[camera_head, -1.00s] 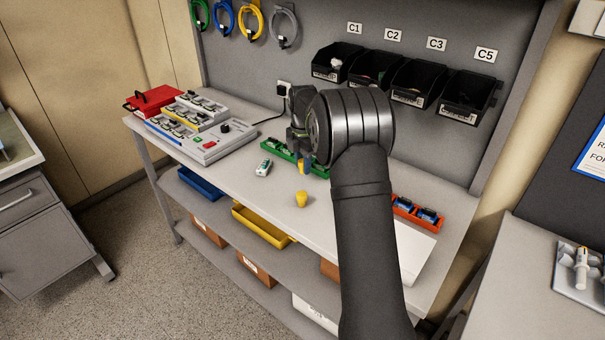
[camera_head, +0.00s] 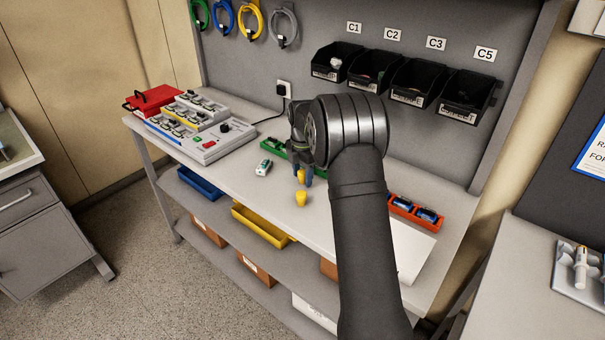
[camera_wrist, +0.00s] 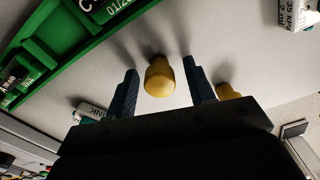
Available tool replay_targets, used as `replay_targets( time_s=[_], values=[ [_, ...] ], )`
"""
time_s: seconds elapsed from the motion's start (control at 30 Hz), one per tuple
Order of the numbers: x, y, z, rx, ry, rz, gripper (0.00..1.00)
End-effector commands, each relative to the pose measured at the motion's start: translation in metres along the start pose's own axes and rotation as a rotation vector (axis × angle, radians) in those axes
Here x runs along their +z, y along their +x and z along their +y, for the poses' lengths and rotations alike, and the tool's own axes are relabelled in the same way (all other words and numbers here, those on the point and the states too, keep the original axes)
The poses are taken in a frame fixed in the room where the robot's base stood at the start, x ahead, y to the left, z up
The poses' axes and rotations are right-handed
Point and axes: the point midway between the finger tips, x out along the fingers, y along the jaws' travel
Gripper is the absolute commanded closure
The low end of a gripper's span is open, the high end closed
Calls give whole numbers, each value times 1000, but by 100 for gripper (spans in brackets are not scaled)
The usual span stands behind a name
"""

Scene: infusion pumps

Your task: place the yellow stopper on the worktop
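Two yellow stoppers are in view. One yellow stopper (camera_head: 301,199) stands on the light grey worktop (camera_head: 335,215) near the front edge; it also shows in the wrist view (camera_wrist: 228,92), just outside the right finger. The other yellow stopper (camera_head: 301,174) is at my gripper (camera_head: 303,178). In the wrist view this stopper (camera_wrist: 160,76) is between the two blue-grey fingers of my gripper (camera_wrist: 161,80), with a visible gap on each side. My gripper is open around it. A dark shadow lies behind this stopper; its contact with the worktop is hard to make out.
A green tray (camera_head: 277,147) lies behind my gripper, with a small white-and-green vial (camera_head: 263,167) to the left. A grey device with modules (camera_head: 205,135) stands at the left and an orange tray (camera_head: 412,219) at the right. Black bins (camera_head: 415,82) hang behind.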

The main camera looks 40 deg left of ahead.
Motion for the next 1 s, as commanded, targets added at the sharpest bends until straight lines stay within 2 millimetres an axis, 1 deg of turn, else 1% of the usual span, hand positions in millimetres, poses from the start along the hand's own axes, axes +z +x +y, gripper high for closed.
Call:
replay_targets(
  time_s=[0.13,0.23,0.37,0.6,0.7,0.83,1.0],
  values=[
    [0,-2,0,1,0,0,51],
    [0,-11,1,3,0,-1,51],
    [0,-34,1,4,0,-2,51],
    [0,-87,1,2,1,-2,51],
    [0,-103,1,1,1,-2,51],
    [0,-117,1,-1,1,-1,51],
    [0,-123,0,-3,1,0,51]
  ],
)
